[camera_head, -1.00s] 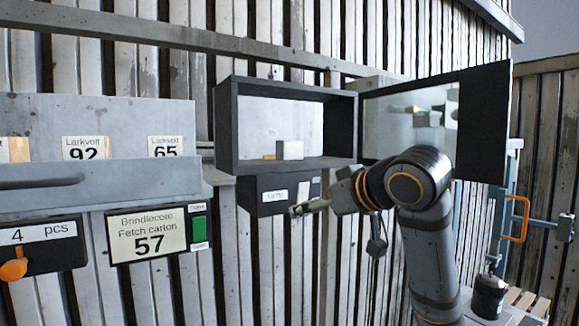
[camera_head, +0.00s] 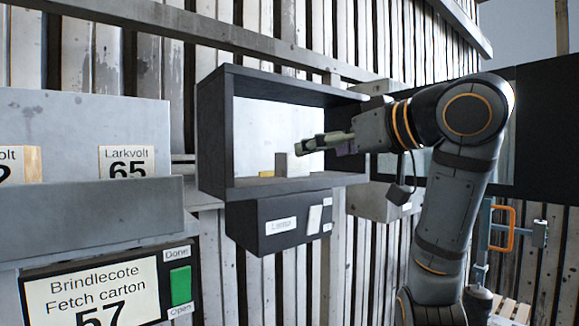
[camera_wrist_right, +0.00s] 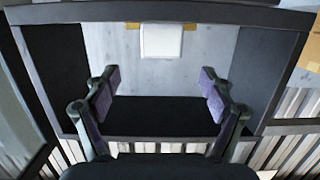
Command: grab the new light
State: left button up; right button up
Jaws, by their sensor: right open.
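A dark open cabinet (camera_head: 212,130) hangs on the slatted wall. My right gripper (camera_head: 312,146) is at the cabinet's opening, to the right of and slightly above the pale block in the head view. In the wrist view its fingers (camera_wrist_right: 159,92) are apart and empty. My left gripper is not in view.
The cabinet's dark door (camera_head: 545,130) stands open at the right, behind my arm. A dark box with a small label (camera_head: 281,225) is under the cabinet. A "Fetch carton" panel (camera_head: 95,295) with a green button (camera_head: 180,287) is at lower left.

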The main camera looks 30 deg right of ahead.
aim_at(299, 158)
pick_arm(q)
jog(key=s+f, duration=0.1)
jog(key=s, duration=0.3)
pick_arm(e)
jog(key=x, duration=0.5)
jog(key=shift+w+a+f, duration=0.15)
jog(key=shift+a+f, duration=0.05)
jog(key=shift+p+x, duration=0.55)
jog(key=shift+x, duration=0.3)
jog(key=shift+w+f+p, duration=0.2)
jog(key=shift+w+p, duration=0.4)
jog(key=shift+w, duration=0.1)
jog(key=shift+w+f, duration=0.25)
jog(key=shift+w, duration=0.3)
jog(key=shift+w+a, duration=0.1)
jog(key=c, duration=0.8)
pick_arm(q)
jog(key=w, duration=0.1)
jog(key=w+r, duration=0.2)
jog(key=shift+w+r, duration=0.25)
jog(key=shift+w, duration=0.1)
pick_arm(e)
jog(key=c, duration=0.5)
